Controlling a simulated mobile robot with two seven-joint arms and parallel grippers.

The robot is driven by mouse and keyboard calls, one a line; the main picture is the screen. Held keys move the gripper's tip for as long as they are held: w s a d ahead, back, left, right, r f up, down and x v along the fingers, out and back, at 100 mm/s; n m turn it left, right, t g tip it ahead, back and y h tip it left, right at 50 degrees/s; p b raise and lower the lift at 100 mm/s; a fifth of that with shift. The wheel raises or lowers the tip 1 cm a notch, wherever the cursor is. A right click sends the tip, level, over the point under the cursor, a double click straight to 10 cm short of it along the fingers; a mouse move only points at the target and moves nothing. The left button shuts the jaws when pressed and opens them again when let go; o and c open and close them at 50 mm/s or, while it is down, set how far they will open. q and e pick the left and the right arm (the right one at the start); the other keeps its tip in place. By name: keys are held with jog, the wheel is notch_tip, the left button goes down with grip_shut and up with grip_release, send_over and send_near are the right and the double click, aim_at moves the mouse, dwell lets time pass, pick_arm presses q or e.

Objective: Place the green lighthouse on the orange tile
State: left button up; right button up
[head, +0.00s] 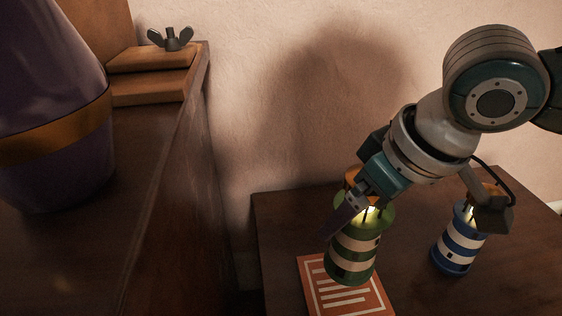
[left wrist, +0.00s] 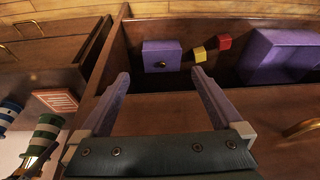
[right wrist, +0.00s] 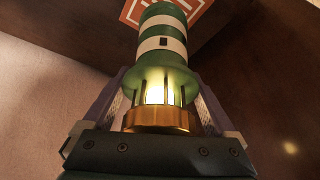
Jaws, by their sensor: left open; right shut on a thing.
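The green lighthouse (head: 352,252), banded green and white with a lit lantern and a gold top, is upright or nearly so in my right gripper (head: 352,203). The right gripper is shut on its lantern end; the right wrist view shows the fingers on both sides of the gold cap (right wrist: 160,120). The orange tile (head: 312,285), with white stripes, lies on the side table, partly hidden behind the lighthouse's base. I cannot tell whether base and tile touch. My left gripper (left wrist: 160,75) is open and empty over an open drawer, out of the head view.
A blue-and-white lighthouse (head: 459,243) stands on the side table (head: 428,200), right of the green one. A purple vase (head: 50,120) and a wing nut (head: 171,40) are on the cabinet at left. The drawer holds a purple box (left wrist: 162,55), yellow cube (left wrist: 198,54) and red cube (left wrist: 224,42).

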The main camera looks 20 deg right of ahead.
aim_at(347, 240)
notch_tip(347, 240, down, 6)
jog(key=b, duration=0.2)
jog(key=shift+b, duration=0.4)
jog(key=shift+r, duration=0.15)
jog(key=o, duration=1.5)
jog(key=shift+f, duration=0.2)
